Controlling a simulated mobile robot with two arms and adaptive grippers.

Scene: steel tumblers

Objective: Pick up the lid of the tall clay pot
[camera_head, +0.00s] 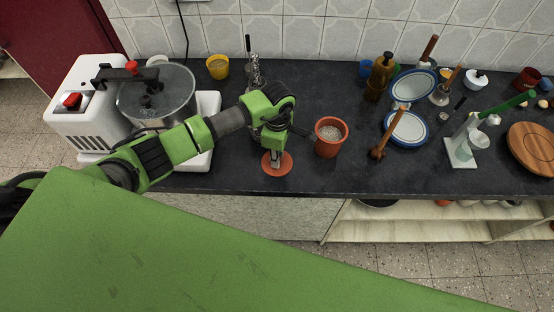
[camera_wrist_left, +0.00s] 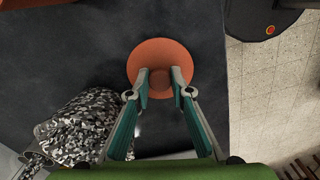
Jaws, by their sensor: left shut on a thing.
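The round orange clay lid (camera_head: 277,168) is by the counter's front edge, left of the clay pot. It also shows in the left wrist view (camera_wrist_left: 160,54), with its knob (camera_wrist_left: 162,91) between my fingertips. My left gripper (camera_head: 275,158) is above the lid and shut on its knob; its fingers show in the left wrist view (camera_wrist_left: 160,84). I cannot tell whether the lid touches the counter. The clay pot (camera_head: 330,147) stands uncovered to the right, with pale grainy contents visible inside. My right gripper is not in view.
A white appliance (camera_head: 83,110) with a glass-lidded steel pot (camera_head: 158,98) stands at left. A patterned shiny vessel (camera_wrist_left: 80,125) is near my gripper. A wooden-handled tool (camera_head: 378,153), blue-rimmed dishes (camera_head: 408,128) and a green-and-white device (camera_head: 461,152) stand at right.

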